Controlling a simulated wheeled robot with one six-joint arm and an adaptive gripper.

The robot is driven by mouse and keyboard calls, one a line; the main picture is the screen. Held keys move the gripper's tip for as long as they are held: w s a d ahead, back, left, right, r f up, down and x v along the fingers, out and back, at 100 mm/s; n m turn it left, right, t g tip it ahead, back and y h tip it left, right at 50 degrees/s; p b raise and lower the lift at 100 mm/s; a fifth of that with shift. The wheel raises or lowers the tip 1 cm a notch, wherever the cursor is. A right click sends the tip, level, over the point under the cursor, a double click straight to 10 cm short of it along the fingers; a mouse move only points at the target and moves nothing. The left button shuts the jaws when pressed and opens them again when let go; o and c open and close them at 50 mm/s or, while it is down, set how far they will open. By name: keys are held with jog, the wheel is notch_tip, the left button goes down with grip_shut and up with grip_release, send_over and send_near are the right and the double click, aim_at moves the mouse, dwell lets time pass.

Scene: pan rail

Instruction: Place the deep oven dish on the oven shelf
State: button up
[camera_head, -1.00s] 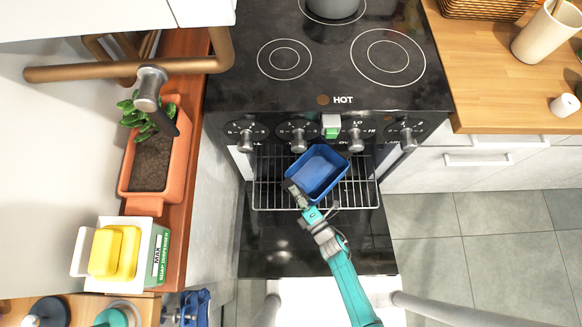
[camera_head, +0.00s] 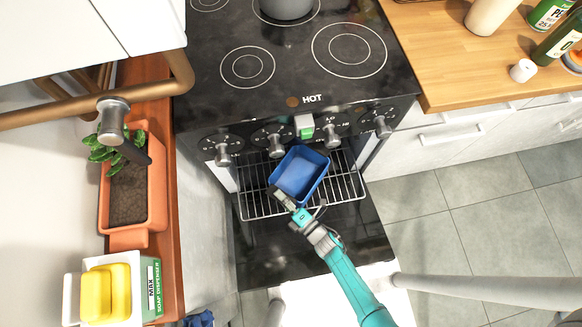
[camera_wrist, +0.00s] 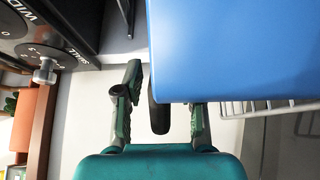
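The deep oven dish (camera_head: 300,173) is a blue rectangular tub with its open side up. In the head view it is turned at an angle in front of the control panel, over the wire oven shelf (camera_head: 345,189). My gripper (camera_head: 277,191) meets its near left corner. In the wrist view the dish (camera_wrist: 235,50) fills the upper right. I cannot see whether the dish touches the shelf.
The black stove (camera_head: 285,75) has several knobs along its front, close beyond the dish. The open oven door (camera_head: 300,250) lies below the shelf. A planter (camera_head: 130,195) stands at left. A wooden counter (camera_head: 445,60) is at right above white drawers.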

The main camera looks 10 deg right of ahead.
jog(key=shift+s+d+r, duration=0.1)
jog(key=shift+r, duration=0.05)
jog(key=v, duration=1.1)
jog(key=shift+s+d, duration=0.2)
jog(key=shift+s, duration=0.1)
jog(key=s+d+r+m+h, duration=0.3)
jog(key=s+r+m, duration=0.2)
jog(key=r+m, duration=0.3)
jog(key=s+d+r+m+h, duration=0.3)
jog(key=r+m, duration=0.5)
jog(key=r, duration=0.6)
jog(key=s+d+r+m+h, duration=0.3)
jog(key=s+r+m, duration=0.3)
jog(key=r, duration=0.5)
jog(key=m, duration=0.2)
jog(key=shift+s+d+r+m+h, duration=0.3)
jog(key=shift+d+m+h, duration=0.1)
